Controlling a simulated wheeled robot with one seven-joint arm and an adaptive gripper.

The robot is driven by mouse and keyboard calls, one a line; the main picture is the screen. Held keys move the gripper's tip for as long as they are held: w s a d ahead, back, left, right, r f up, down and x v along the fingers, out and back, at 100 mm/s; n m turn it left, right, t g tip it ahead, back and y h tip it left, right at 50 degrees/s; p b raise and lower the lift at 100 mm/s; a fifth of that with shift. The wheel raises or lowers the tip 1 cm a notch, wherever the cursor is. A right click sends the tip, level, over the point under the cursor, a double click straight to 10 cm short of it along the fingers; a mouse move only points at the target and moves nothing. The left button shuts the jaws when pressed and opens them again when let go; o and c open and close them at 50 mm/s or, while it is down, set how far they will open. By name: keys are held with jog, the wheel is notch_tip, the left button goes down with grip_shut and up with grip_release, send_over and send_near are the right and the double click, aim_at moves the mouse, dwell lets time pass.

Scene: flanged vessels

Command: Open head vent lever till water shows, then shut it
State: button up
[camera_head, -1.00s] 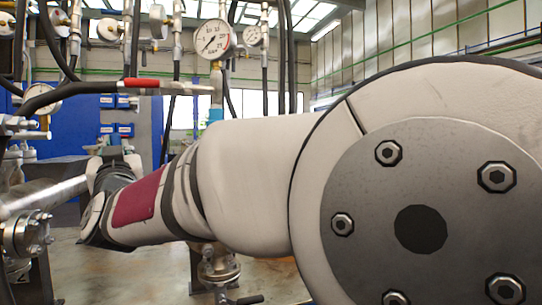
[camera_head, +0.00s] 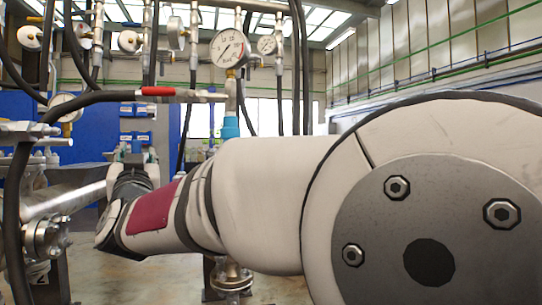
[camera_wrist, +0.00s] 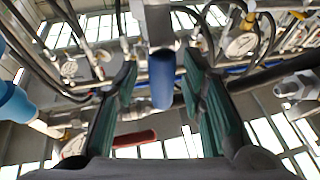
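My gripper (camera_wrist: 160,100) is open, with one green-padded finger on each side in the wrist view. A blue-sleeved lever (camera_wrist: 162,78) shows between the fingers, with a gap on both sides. A red-sleeved lever (camera_wrist: 135,138) lies lower in that view, beyond the fingers; a red-sleeved lever (camera_head: 158,91) also shows in the head view, left of a light blue fitting (camera_head: 230,128). I cannot tell by sight which lever is the head vent. No water is seen.
A pressure gauge (camera_head: 230,48) stands above the light blue fitting. Black hoses (camera_head: 295,70) hang around it. A flanged pipe (camera_head: 45,238) lies at the left, close to my wrist. Open floor (camera_head: 175,285) shows below my arm.

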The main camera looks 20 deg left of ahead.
jog(key=shift+s+d, duration=0.1)
jog(key=v, duration=1.1)
jog(key=shift+s+d+f, duration=0.2)
jog(key=shift+s+f, duration=0.05)
